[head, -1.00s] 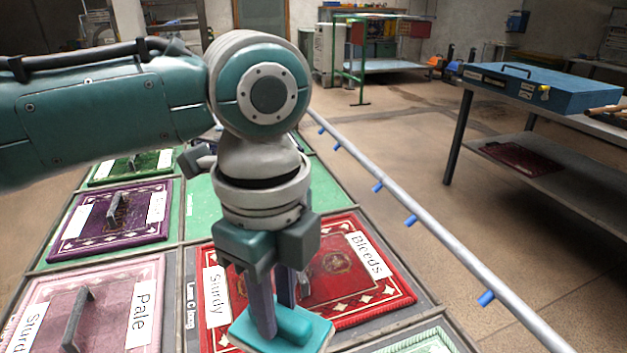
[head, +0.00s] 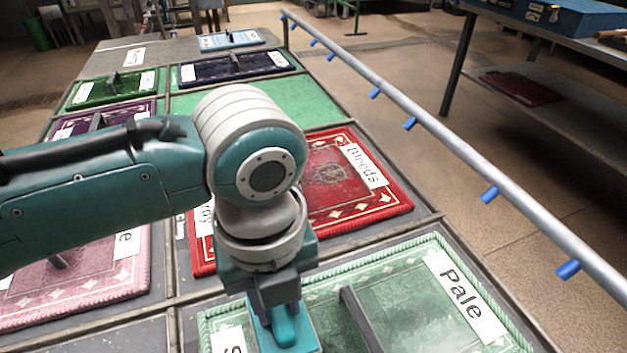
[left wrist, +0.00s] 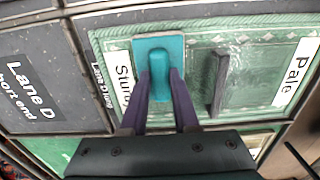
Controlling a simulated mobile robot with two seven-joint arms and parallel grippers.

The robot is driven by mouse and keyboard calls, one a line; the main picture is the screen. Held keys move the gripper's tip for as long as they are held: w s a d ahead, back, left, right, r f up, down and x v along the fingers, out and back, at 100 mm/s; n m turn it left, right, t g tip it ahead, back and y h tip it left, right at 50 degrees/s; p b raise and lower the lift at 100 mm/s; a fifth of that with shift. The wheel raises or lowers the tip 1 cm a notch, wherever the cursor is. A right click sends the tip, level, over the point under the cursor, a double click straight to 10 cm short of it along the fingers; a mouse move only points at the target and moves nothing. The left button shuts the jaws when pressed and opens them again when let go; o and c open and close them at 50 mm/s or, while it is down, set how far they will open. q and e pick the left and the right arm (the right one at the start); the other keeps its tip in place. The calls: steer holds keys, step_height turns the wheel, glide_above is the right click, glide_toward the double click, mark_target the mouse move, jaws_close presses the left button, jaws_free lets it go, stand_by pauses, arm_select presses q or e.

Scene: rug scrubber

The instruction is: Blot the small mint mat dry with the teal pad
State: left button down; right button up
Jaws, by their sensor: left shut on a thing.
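The small mint mat (head: 404,283) lies in the near right cell of the bench in the head view, with a "Pale" label on its right part. In the left wrist view the mat (left wrist: 250,62) fills the upper right. My left gripper (left wrist: 160,90) is shut on the handle of the teal pad (left wrist: 176,42) over the mat's left part. The pad partly covers the left label, "Stur...". In the head view the pad (head: 302,338) shows below my left gripper (head: 274,312). I cannot tell whether the pad touches the mat. My right gripper is not in view.
A dark raised handle (head: 358,318) stands on the mat, right of the pad. A red mat (head: 350,200) labelled "Bleeds" lies behind, a pink mat (head: 85,284) to the left. A grey rail with blue pegs (head: 455,147) runs along the bench's right side.

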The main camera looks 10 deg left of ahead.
arm_select(q)
steer(key=shift+f, duration=0.2)
steer(key=shift+f, duration=0.2)
steer(key=shift+f, duration=0.1)
stand_by(0.4)
steer(key=shift+f, duration=0.1)
stand_by(1.7)
step_height(320, 180, up, 5)
steer(key=p, duration=0.5)
steer(key=shift+f, duration=0.2)
